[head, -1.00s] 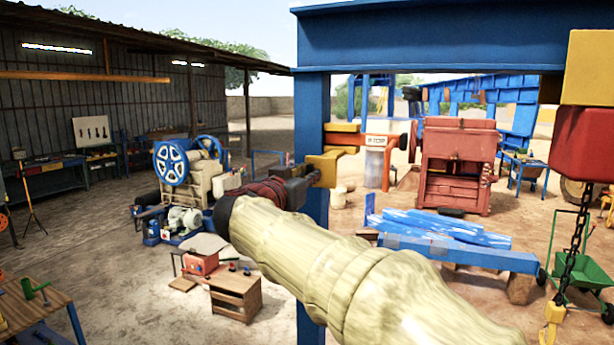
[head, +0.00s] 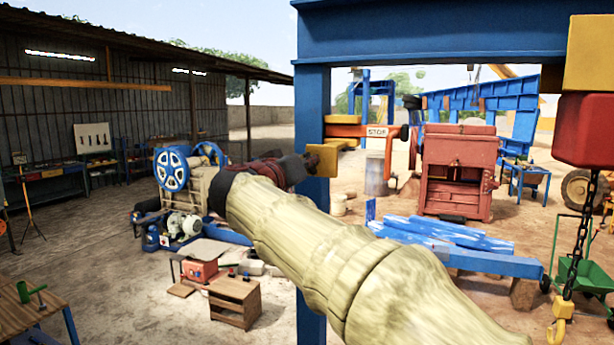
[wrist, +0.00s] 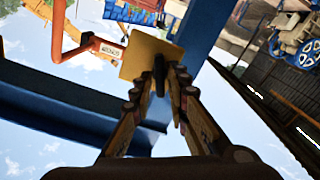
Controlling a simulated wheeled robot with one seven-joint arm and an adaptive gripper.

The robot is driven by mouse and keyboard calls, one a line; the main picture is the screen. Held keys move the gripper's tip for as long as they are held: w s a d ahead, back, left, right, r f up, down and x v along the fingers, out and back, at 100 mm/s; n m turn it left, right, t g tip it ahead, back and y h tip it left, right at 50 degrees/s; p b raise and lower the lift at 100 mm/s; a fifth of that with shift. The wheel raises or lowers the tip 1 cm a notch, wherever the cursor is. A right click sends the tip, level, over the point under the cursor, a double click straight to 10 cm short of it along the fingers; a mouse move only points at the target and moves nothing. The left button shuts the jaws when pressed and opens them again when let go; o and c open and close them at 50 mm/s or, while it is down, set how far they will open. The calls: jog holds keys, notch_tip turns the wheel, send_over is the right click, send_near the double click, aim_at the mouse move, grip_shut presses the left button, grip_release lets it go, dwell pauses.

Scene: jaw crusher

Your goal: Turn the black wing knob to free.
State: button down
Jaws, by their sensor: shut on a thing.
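The black wing knob (wrist: 160,74) shows in the wrist view as a narrow dark piece in front of a yellow block (wrist: 149,57). My gripper (wrist: 161,86) has its fingers on either side of the knob and is shut on it. In the head view my gripper (head: 294,168) reaches the same yellow block (head: 322,160) on the blue post. The knob cannot be made out there, hidden by the gripper. Its turn angle is hard to read.
The blue post (head: 313,240) and blue overhead beam (head: 430,35) stand close to my arm. A red block with a chain hook (head: 592,130) hangs at the right.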

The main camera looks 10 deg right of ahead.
jog(key=n, duration=0.4)
jog(key=n+b, duration=0.1)
jog(key=n, duration=0.3)
jog(key=n+b, duration=0.1)
jog(key=n, duration=0.4)
jog(key=shift+w+a+f, duration=0.1)
jog(key=shift+a+f, duration=0.05)
jog(key=shift+f, duration=0.1)
dwell(0.4)
jog(key=c, duration=1.9)
grip_release()
